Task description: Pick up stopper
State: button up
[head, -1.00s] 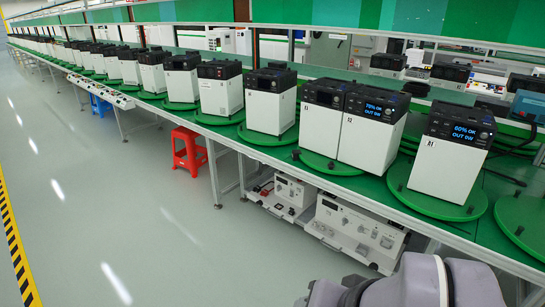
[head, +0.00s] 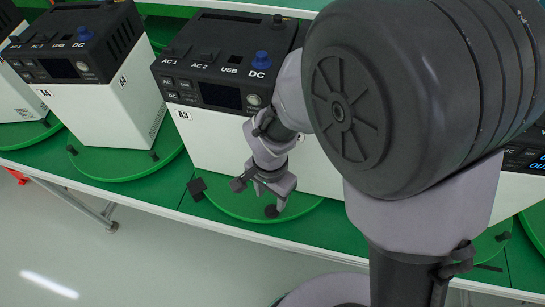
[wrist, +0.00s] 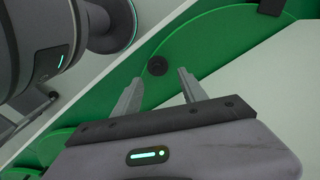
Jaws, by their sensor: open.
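The stopper is a small black round peg on the rim of the green turntable, low in the middle of the head view (head: 271,211). In the wrist view the stopper (wrist: 158,65) shows just beyond the fingertips, about midway between them. My gripper (head: 268,199) is open above the front edge of the turntable (head: 235,205), below the white unit labelled A3 (head: 215,140). In the wrist view my gripper's (wrist: 158,78) two grey fingers stand apart with nothing held. Whether the fingertips are level with the stopper cannot be told.
A small black block (head: 197,188) sits on the turntable's left rim, close to the unit. Another unit (head: 105,110) on its own turntable stands to the left. The table's front edge drops to a pale floor (head: 60,250). My arm hides much of the right side.

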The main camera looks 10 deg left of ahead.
aim_at(272, 208)
jog(key=shift+s+d+f, duration=0.1)
jog(key=shift+s+f, duration=0.5)
jog(key=shift+f, duration=0.3)
jog(key=f+b, duration=0.2)
jog(key=f, duration=0.1)
jog(key=f+b, duration=0.1)
jog(key=f, duration=0.1)
jog(key=shift+w+d+f, duration=0.1)
jog(key=shift+w, duration=0.2)
jog(key=shift+c, duration=0.2)
jog(key=shift+w+r, duration=0.1)
jog(key=shift+r, duration=0.1)
grip_shut()
